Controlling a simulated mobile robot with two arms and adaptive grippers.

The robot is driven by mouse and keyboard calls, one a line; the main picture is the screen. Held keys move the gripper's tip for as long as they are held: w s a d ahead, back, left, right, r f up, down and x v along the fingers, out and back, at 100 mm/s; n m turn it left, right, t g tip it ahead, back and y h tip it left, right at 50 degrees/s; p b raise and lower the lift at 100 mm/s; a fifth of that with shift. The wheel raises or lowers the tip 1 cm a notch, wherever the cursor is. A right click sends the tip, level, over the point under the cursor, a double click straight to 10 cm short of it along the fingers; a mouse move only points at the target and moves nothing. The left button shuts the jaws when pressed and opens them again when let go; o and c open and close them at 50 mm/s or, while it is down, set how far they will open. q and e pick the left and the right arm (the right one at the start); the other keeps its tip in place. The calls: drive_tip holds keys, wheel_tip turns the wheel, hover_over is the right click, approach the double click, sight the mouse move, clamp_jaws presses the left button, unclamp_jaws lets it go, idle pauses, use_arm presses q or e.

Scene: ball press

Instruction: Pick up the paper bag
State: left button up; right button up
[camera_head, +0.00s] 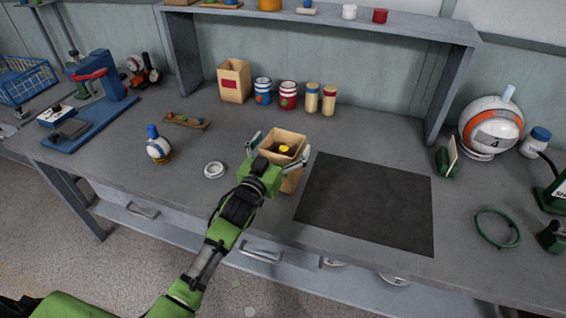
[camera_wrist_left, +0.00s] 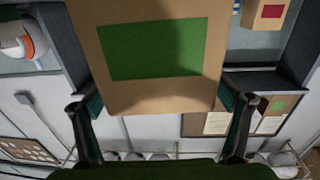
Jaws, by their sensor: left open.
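A brown paper bag (camera_head: 290,182) stands open at the top near the front middle of the bench, with something yellow (camera_head: 285,149) inside. In the left wrist view the bag (camera_wrist_left: 155,95) fills the upper middle and shows a green label (camera_wrist_left: 152,48). My left gripper (camera_head: 279,150) is open, with one finger on each side of the bag; I cannot tell if they touch it. A second tan bag (camera_head: 234,70) with a red label stands at the back; it also shows in the left wrist view (camera_wrist_left: 257,24). My right gripper is not in view.
A dark mat (camera_head: 370,203) lies bare right of the bag. A white ring (camera_head: 214,170) and a small bottle (camera_head: 159,150) are to its left. Jars (camera_head: 288,96) stand behind, under a shelf (camera_head: 330,20). A green ring (camera_head: 497,229) lies far right.

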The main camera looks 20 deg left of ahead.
use_arm(q)
drive_tip(key=shift+w, duration=0.35)
drive_tip(key=shift+c, duration=0.2)
drive_tip(key=c, duration=1.4)
drive_tip(key=shift+r, duration=0.15)
